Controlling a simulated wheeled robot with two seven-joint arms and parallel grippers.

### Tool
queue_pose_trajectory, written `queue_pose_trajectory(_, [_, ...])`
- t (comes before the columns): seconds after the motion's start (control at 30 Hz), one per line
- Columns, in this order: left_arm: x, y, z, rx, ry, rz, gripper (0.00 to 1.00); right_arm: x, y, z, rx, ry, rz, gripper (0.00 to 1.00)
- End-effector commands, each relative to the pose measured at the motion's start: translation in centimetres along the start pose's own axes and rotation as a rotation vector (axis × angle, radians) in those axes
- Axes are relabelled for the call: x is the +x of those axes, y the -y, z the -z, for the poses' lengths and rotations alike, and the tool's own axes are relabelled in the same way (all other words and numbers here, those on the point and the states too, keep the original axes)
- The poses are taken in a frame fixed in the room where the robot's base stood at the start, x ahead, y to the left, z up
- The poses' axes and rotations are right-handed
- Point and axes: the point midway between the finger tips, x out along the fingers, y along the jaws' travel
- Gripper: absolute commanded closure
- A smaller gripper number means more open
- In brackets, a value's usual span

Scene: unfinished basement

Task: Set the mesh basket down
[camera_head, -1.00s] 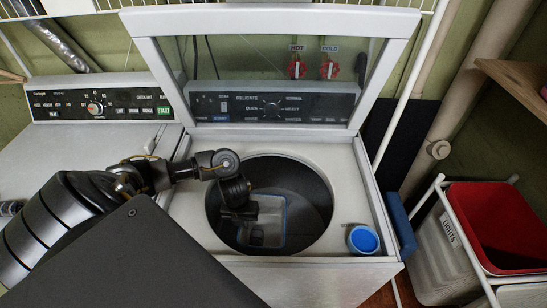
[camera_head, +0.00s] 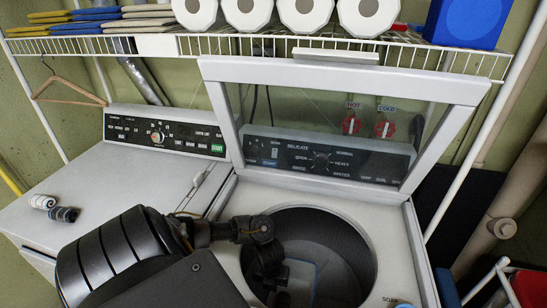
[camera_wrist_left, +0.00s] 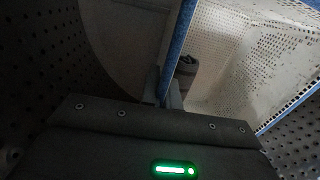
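The mesh basket (camera_head: 300,278), pale and perforated with a blue rim, sits down inside the dark drum of the open washer. Its pale wall (camera_wrist_left: 222,45) fills much of the left wrist view. My left gripper (camera_head: 272,286) reaches into the drum at the basket's left side. In the left wrist view its fingers (camera_wrist_left: 168,90) are closed on the blue rim. A dark grey rolled item (camera_wrist_left: 187,66) shows inside the basket. Whether the basket's base touches the drum bottom is hidden. My right gripper is not in view.
The washer's raised lid (camera_head: 345,70) stands behind the drum (camera_head: 345,250). A dryer (camera_head: 120,180) is at left, with rolled socks (camera_head: 62,213) on top. A wire shelf (camera_head: 270,45) holds paper rolls and folded cloths. A red-lined hamper (camera_head: 530,288) is at lower right.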

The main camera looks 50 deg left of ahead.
Motion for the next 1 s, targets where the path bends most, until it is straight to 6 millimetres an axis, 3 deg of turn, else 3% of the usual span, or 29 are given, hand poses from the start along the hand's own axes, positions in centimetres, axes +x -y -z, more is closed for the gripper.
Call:
queue_pose_trajectory(0.2, [2.8, -0.1, 0.1, -0.001, -0.002, -0.001, 1.00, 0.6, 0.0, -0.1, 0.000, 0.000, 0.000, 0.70])
queue_pose_trajectory(0.6, [3.4, -0.2, 0.1, 0.000, 0.000, 0.000, 1.00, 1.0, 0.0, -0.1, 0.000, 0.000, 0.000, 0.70])
queue_pose_trajectory(0.8, [3.2, -0.2, 0.1, 0.000, -0.001, 0.000, 0.75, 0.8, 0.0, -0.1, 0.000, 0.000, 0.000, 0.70])
queue_pose_trajectory(1.0, [3.2, -0.2, 0.1, 0.000, -0.001, 0.000, 0.75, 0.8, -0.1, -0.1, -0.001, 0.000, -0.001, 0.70])
